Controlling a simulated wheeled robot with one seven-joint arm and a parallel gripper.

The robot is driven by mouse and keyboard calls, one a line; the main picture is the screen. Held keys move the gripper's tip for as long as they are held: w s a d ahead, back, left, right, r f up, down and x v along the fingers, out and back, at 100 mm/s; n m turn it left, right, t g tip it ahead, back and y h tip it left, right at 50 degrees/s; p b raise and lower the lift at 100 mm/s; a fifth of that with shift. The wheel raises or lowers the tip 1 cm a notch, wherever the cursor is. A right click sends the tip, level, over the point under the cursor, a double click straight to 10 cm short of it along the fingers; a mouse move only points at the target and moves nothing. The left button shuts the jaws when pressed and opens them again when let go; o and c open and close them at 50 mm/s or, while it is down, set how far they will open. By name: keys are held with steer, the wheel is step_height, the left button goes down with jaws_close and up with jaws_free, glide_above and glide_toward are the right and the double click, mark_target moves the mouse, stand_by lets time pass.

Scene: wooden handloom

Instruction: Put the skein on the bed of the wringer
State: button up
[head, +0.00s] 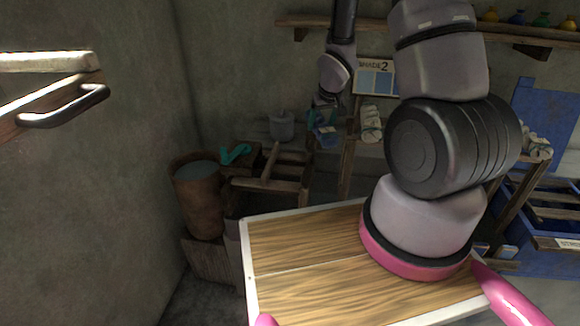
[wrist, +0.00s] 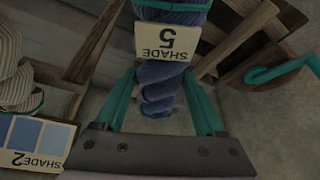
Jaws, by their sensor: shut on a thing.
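The skein (wrist: 160,88) is a twisted blue hank with teal ties and a cream tag reading SHADE 5. My gripper (wrist: 159,76) has its teal fingers shut on the skein, one on each side. In the head view my gripper (head: 326,103) is small and far off, with the blue skein (head: 322,132) hanging below it. The wringer (head: 268,180), a dark wooden frame with a teal crank, stands left of the gripper in the head view. Part of the wringer (wrist: 262,32) and its crank (wrist: 285,72) show at the right of the wrist view. Its bed is hard to make out.
A SHADE 2 card (head: 375,77) and pale skeins (head: 371,122) are right of my gripper; the card (wrist: 37,140) also shows in the wrist view. A brown barrel (head: 198,195) stands left of the wringer. Blue crates (head: 555,222) stand at the right.

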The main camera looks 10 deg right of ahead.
steer(key=shift+w, duration=0.25)
steer(key=shift+w+f, duration=0.1)
steer(key=shift+w, duration=0.15)
steer(key=shift+s+a, duration=0.1)
steer(key=shift+a, duration=0.1)
steer(key=shift+w+a+f+m, duration=0.3)
steer(key=shift+a+f, duration=0.1)
steer(key=shift+a, duration=0.1)
steer(key=shift+w+a+f+m, duration=0.15)
steer(key=shift+a+f+m, duration=0.15)
steer(key=shift+a+f, duration=0.15)
steer(key=w+a+f+m+h, duration=0.1)
steer(key=a+f+m+h, duration=0.2)
steer(key=a, duration=0.4)
steer(key=shift+y, duration=0.6)
step_height(320, 180, down, 11)
steer(key=shift+w+r, duration=0.1)
steer(key=shift+w, duration=0.05)
steer(key=o, duration=1.5)
steer(key=v, duration=1.2)
steer(key=shift+w+r, duration=0.1)
